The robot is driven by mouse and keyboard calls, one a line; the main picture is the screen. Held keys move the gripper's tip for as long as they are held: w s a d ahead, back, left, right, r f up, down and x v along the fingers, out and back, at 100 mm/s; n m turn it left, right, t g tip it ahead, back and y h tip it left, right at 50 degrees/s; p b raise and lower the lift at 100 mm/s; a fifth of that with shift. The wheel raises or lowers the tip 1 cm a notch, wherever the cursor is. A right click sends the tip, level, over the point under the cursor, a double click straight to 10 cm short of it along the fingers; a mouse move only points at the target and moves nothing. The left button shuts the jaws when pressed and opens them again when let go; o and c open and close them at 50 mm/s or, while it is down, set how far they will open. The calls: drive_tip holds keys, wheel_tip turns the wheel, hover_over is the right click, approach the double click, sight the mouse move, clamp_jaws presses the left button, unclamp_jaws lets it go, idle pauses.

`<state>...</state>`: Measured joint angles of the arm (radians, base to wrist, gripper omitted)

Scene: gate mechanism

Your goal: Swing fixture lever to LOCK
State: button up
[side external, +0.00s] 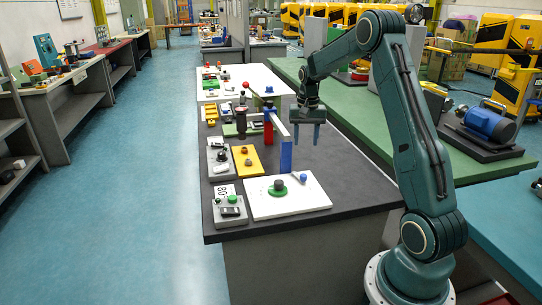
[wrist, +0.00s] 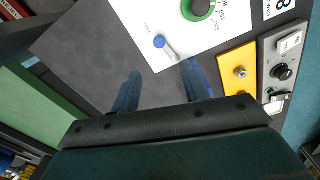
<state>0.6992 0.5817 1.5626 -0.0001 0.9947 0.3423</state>
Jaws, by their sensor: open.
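A white plate (side external: 258,204) lies on the dark table and carries a small lever with a blue knob (side external: 303,177). In the wrist view the blue knob (wrist: 160,42) sits on a short metal arm reaching toward the plate's edge. Small markings beside it are too small to read. A green dial with a black knob (side external: 278,187) is on the same plate, and the green dial (wrist: 197,9) shows at the top of the wrist view. My gripper (side external: 303,143) is open and empty, fingers downward, above the table behind the plate. In the wrist view my gripper (wrist: 160,86) is apart from the lever.
A blue post (side external: 286,155) and a red post (side external: 268,132) with a pale bar stand close left of my gripper. A yellow plate (side external: 247,161) and grey switch boxes (side external: 230,210) lie at left. Dark tabletop (side external: 345,175) right of the white plate is clear.

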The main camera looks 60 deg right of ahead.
sight(304, 175)
drive_tip(key=shift+d+f, duration=0.1)
drive_tip(key=shift+f, duration=0.2)
wheel_tip(304, 175, down, 14)
drive_tip(key=shift+r, duration=0.25)
idle(0.5)
clamp_jaws()
